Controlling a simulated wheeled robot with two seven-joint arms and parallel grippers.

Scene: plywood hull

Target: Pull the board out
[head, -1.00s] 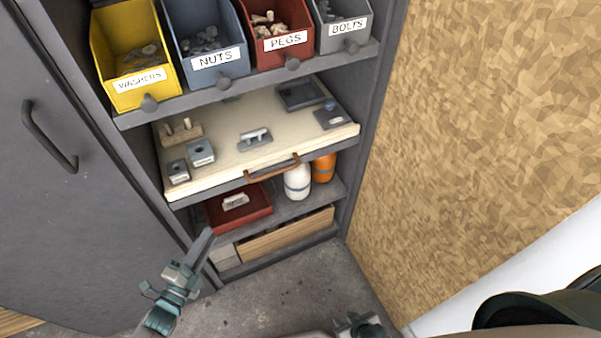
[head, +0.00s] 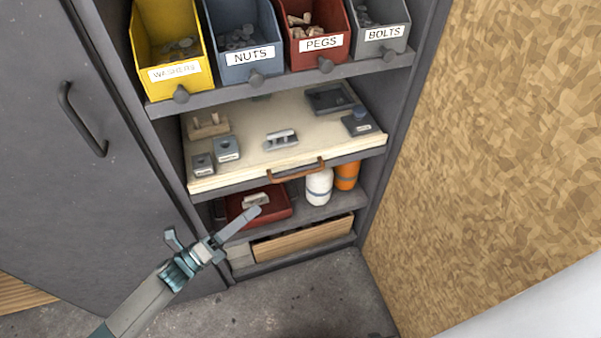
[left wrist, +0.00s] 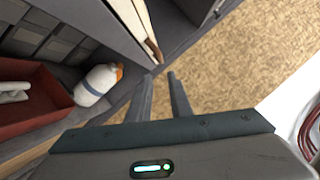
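The board (head: 235,165) is a pale wooden pull-out panel on the cabinet's middle shelf. A copper-brown handle (head: 297,170) is fixed on its front edge. The handle also shows at the top of the left wrist view (left wrist: 149,40). My left gripper (head: 254,211) is in front of the cabinet, below and left of the handle and apart from it. In the left wrist view its two fingers (left wrist: 160,84) stand apart with nothing between them. My right gripper is not in view.
Several small fixtures stand on the board. Above are bins of washers (head: 172,65), nuts (head: 245,45), pegs (head: 318,40) and bolts (head: 378,35). Below are a red tray (head: 275,213), a white bottle (head: 319,187) and an orange bottle (head: 347,175). A chipboard wall (head: 480,150) stands at the right.

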